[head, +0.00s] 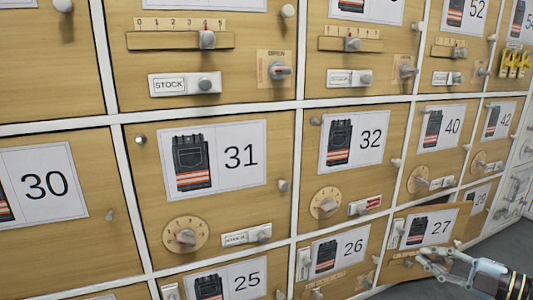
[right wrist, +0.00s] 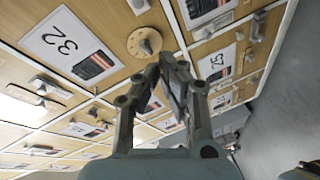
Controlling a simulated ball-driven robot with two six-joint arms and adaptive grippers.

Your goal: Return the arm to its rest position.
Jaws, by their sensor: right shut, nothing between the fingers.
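My right gripper (head: 428,262) is at the lower right of the head view, its arm coming in from the right edge. It is in front of the lower part of the door numbered 27 (head: 408,236); I cannot tell whether it touches it. In the right wrist view the gripper's fingers (right wrist: 166,68) are closed together with nothing held. Door 27 looks slightly ajar, with a dark gap along its edge. My left gripper is not in view.
A wall of wooden locker doors in white frames fills the head view, including doors 31 (head: 265,207) and 32 (head: 346,184). Dials (head: 186,236), sliders (head: 207,40) and knobs (head: 280,70) stick out from them.

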